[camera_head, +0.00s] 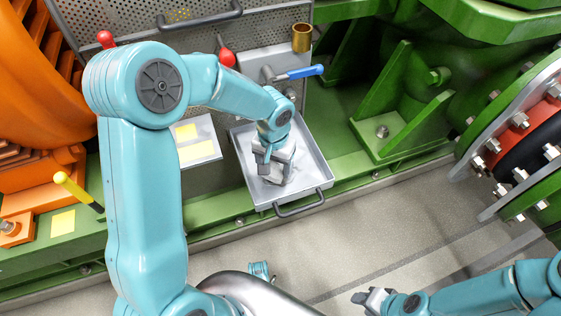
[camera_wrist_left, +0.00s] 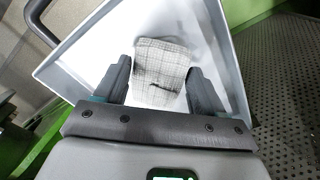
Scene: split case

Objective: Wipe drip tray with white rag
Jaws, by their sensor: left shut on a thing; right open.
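The drip tray (camera_head: 313,164) is a shallow light-grey metal tray with a dark handle at its front, resting on the green base. In the left wrist view the tray (camera_wrist_left: 76,66) surrounds the gripper. My left gripper (camera_head: 272,172) reaches down inside the tray. It is shut on the white rag (camera_wrist_left: 160,72), a pale checked cloth with grey smudges, seen between the two fingers (camera_wrist_left: 160,88). In the head view the rag is mostly hidden by the gripper. My right gripper (camera_head: 368,298) is open and empty, low over the floor at the bottom right, away from the tray.
A valve with a blue lever (camera_head: 302,72) and a brass cup (camera_head: 301,38) stand behind the tray. A plate with yellow notes (camera_head: 196,142) lies left of it. A yellow-tipped lever (camera_head: 76,188), orange machinery and green flanged piping (camera_head: 510,130) flank the area. The floor in front is clear.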

